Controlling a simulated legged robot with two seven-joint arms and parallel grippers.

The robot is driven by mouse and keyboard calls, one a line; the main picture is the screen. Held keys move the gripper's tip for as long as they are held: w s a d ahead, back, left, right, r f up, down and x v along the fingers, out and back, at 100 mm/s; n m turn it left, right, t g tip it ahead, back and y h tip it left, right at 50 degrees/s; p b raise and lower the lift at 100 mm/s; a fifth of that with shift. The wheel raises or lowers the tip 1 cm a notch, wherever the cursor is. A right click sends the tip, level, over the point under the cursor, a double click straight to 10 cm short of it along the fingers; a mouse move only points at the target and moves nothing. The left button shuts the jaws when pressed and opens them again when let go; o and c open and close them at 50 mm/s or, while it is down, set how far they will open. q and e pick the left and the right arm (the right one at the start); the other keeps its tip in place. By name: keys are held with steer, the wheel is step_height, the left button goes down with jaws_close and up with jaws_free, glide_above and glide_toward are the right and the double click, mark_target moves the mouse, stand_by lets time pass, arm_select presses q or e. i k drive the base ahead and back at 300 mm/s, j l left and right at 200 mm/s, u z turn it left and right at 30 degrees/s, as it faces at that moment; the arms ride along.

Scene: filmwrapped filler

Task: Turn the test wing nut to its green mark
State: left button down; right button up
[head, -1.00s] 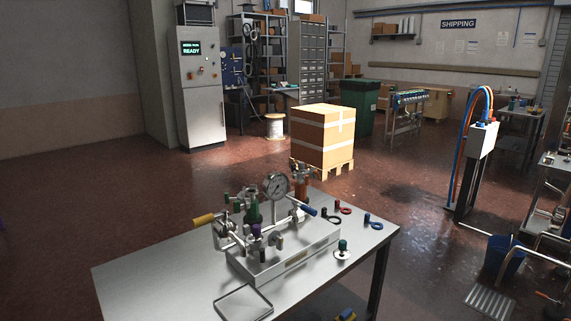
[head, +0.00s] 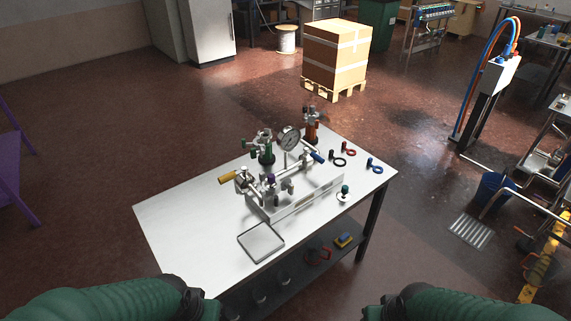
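A test rig (head: 297,198) with a pale base block, metal pipes, valves and a round gauge (head: 289,138) stands on the steel table (head: 180,222). A yellow-handled lever (head: 228,177) sticks out at its left and a blue-handled one (head: 318,157) at its right. A purple-topped fitting stands at the front. Green and orange cylinders stand behind it. I cannot make out which part is the test wing nut, nor its green mark. Parts of my two green arms show at the bottom left and bottom right, apart from the table. Neither gripper's fingers show.
An empty shallow tray (head: 260,242) lies at the table's front. Red, black and blue ringed parts lie at its right. A green-topped piece (head: 344,192) sits near the right edge. A lower shelf holds small items. A box on a pallet (head: 334,92) stands behind, with open floor around.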

mark_target(290, 187)
steer(key=i+l+u, duration=0.1)
steer(key=u, duration=0.3)
steer(key=i+l+u, duration=0.15)
steer(key=u, duration=0.25)
steer(key=i+l+u, duration=0.2)
steer(key=u, duration=0.2)
steer(key=i, duration=0.05)
